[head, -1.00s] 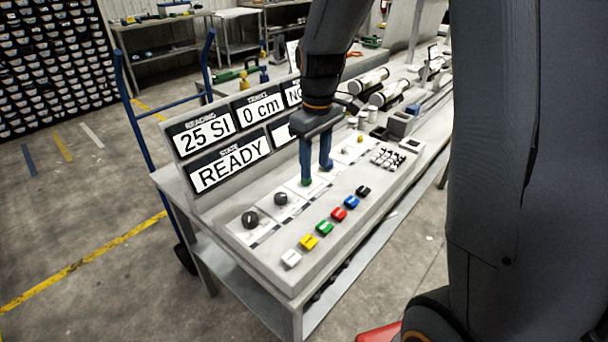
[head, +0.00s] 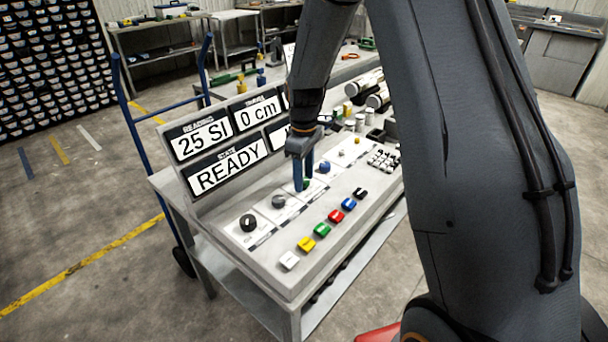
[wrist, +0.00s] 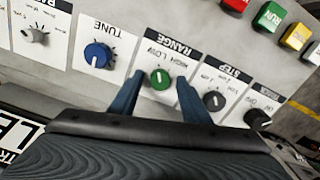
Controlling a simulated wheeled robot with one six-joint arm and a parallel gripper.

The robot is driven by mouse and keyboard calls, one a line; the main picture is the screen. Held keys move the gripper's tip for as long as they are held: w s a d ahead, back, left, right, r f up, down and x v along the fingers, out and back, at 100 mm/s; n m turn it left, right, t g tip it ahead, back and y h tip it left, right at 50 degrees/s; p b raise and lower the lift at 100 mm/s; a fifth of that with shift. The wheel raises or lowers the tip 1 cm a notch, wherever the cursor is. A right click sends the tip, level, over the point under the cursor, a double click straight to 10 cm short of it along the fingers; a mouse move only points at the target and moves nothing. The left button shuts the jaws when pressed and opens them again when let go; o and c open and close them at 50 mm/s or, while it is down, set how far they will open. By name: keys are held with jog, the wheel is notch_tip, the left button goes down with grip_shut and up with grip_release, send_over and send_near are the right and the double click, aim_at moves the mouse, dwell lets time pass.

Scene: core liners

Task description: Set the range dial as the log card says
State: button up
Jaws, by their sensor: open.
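The range dial is a green knob (wrist: 160,79) under a RANGE label with HIGH and LOW marks in the wrist view. Its white pointer line stands nearly upright in that view. In the head view the green knob (head: 305,184) is partly hidden by my fingers. My gripper (wrist: 153,92) is open, with one blue finger on each side of the green knob; I cannot tell whether they touch it. It also shows in the head view (head: 303,188), reaching down onto the panel. I cannot make out the log card in these views.
Beside the range dial are the blue TUNE knob (wrist: 97,55) and the dark STEP knob (wrist: 213,101). A black knob (head: 248,222) sits at the panel's near end. Coloured buttons (head: 321,229) line the front. Display boards (head: 228,178) read 25 SI, 0 cm and READY.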

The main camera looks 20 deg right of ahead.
jog(key=shift+c, duration=0.3)
jog(key=c, duration=1)
jog(key=shift+m, duration=0.3)
jog(key=m, duration=0.5)
jog(key=shift+p, duration=0.3)
jog(key=m, duration=0.6)
jog(key=shift+m, duration=0.3)
jog(key=o, duration=1.1)
jog(key=shift+c, duration=0.2)
